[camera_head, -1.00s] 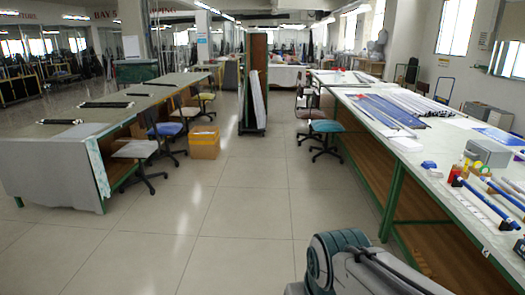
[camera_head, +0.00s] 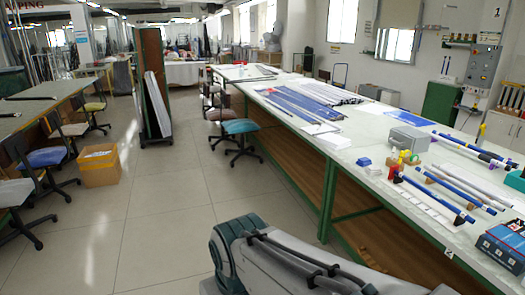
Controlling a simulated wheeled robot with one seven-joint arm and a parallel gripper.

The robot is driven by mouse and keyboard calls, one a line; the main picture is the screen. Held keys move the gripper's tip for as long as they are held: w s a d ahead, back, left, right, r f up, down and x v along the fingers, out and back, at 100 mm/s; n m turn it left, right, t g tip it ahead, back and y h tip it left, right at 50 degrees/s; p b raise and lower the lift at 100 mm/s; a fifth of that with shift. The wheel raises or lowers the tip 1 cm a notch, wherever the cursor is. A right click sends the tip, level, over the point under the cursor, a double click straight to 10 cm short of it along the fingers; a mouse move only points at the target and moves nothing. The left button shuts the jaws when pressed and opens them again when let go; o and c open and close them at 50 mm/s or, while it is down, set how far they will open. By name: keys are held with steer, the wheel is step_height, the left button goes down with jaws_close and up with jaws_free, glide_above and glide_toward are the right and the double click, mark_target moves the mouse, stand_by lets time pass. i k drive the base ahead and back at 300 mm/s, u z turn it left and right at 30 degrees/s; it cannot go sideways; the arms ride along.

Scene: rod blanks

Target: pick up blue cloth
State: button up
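I cannot tell for sure which blue thing is the blue cloth. A small blue item (camera_head: 364,162) lies on the right-hand table (camera_head: 350,140), near its front edge; it is too small to tell whether it is folded cloth. A flat blue sheet (camera_head: 412,119) lies farther back, behind a grey box. Long blue flat pieces (camera_head: 300,105) lie at the table's far part. My arm shows at the bottom of the view, in front of the table. My gripper is out of view.
Blue and white rods (camera_head: 445,185) on holders, small coloured bottles (camera_head: 402,158), a grey box (camera_head: 408,138) and a blue-red box (camera_head: 503,245) stand on the table. Chairs (camera_head: 240,130) and a cardboard box (camera_head: 99,165) stand on the floor. The aisle floor (camera_head: 170,220) is clear.

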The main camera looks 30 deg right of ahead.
mark_target(363, 162)
steer(key=z, duration=1.2)
steer(key=i, duration=3.95)
steer(key=z, duration=3.2)
